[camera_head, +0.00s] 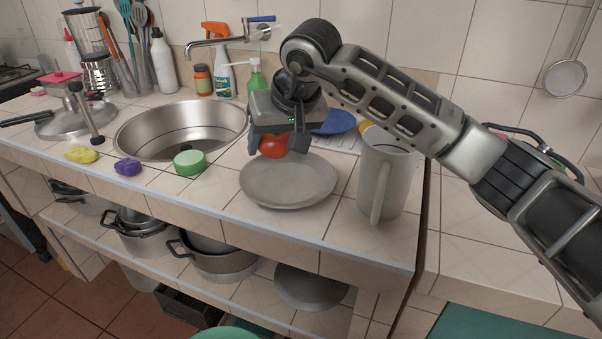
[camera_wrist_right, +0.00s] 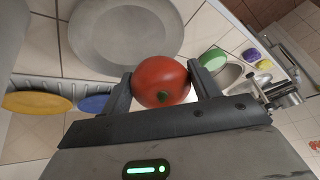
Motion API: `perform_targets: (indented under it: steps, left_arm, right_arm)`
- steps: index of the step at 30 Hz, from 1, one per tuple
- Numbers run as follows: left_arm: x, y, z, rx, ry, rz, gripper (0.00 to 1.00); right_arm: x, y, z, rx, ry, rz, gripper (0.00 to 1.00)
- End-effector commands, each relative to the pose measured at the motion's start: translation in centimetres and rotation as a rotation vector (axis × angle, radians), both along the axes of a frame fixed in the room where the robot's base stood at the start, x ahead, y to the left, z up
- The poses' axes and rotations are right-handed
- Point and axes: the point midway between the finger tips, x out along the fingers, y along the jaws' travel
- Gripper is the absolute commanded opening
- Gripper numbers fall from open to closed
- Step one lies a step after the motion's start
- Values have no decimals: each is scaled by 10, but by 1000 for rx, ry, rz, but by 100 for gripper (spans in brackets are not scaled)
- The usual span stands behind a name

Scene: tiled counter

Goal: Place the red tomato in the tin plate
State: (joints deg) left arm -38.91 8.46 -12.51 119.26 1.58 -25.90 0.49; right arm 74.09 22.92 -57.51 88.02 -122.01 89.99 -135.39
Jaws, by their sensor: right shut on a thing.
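The red tomato (camera_head: 273,146) is between the fingers of my right gripper (camera_head: 279,146), which is shut on it. The right wrist view shows the tomato (camera_wrist_right: 161,82) close up, with a finger touching each side. In the head view the grey tin plate (camera_head: 288,184) lies on the counter, just below and in front of the gripper, and its visible surface is empty. The tin plate (camera_wrist_right: 120,35) also shows past the tomato in the wrist view. The tomato is held above the counter near the plate's far edge. My left gripper is out of view.
A grey pitcher (camera_head: 384,176) stands just right of the plate. A green sponge (camera_head: 189,161) lies to its left, beside the sink (camera_head: 182,130). A blue plate (camera_head: 334,122) is behind the gripper. Bottles stand by the tap. The counter's front edge is close to the plate.

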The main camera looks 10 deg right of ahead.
Motion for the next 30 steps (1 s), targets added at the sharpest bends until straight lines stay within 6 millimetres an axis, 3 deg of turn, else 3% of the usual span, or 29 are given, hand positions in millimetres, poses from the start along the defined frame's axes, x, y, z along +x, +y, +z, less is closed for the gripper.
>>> perform_targets:
  steps: [6,14,20,30]
  left_arm:
    - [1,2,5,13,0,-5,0]
    - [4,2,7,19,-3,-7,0]
    - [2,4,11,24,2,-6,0]
    - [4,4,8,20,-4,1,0]
  right_arm:
    - [-4,-31,-39,0,2,-1,35]
    - [-6,-47,-59,1,2,0,35]
    - [-6,-45,-84,2,1,0,35]
    - [-5,-45,-89,1,-2,1,35]
